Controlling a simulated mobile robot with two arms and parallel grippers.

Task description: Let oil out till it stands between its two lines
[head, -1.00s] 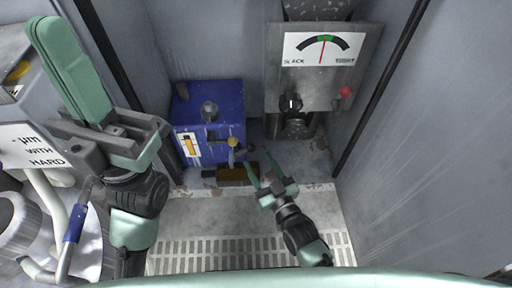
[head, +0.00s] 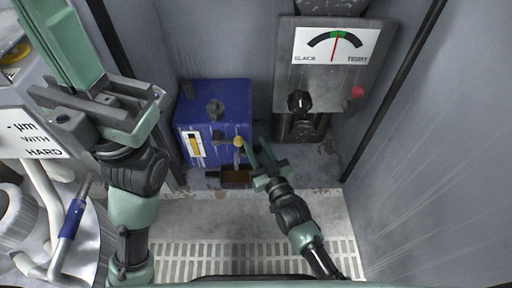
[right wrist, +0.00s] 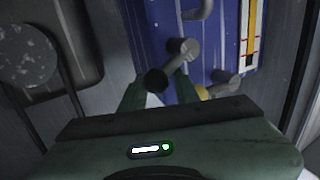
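A blue oil tank (head: 232,103) stands at the back left, with a sight gauge (head: 194,145) on its front. An amber column shows in the gauge, also in the right wrist view (right wrist: 252,30) with small red marks beside it. I cannot tell the level against its two lines. A tap with a yellow knob (head: 239,141) sits right of the gauge. My right gripper (head: 254,150) is open beside it. In the right wrist view a grey, black-ended handle (right wrist: 180,55) lies near its fingertips. My left gripper (head: 60,45) looks shut and empty, high at left.
A drip tray (head: 237,178) with brown content lies under the tap. A grey panel (head: 286,75) with a SLACK/TIGHT dial, black knob and red button is on the right. Walls close in the bay. A sign and a bench with a blue-handled tool (head: 73,222) are at left.

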